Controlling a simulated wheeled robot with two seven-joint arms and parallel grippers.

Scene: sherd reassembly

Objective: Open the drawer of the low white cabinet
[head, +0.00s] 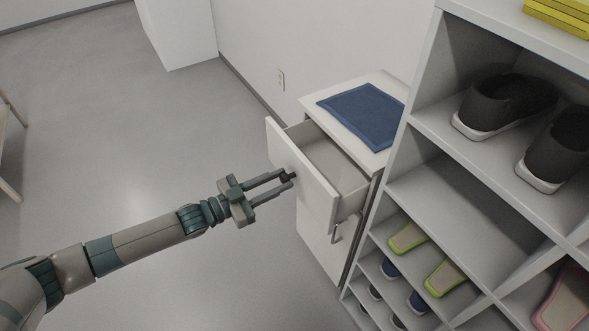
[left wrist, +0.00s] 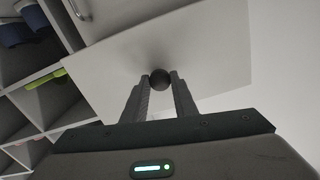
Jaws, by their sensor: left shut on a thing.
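The low white cabinet (head: 322,248) stands beside the shoe shelf. Its top drawer (head: 301,170) is pulled well out, and the inside that shows looks empty. My left gripper (head: 290,180) is at the drawer front, shut on the dark round knob (left wrist: 160,78), which sits between the fingertips in the left wrist view. The drawer front also fills much of the left wrist view (left wrist: 205,45). A lower front with a bar handle (head: 336,232) shows below the drawer. My right gripper is not in view.
A folded blue cloth (head: 365,116) lies on the cabinet top. The white shelf (head: 440,200) at the right holds several shoes, such as a black pair (head: 508,98). The grey floor (head: 130,130) left of the cabinet is clear.

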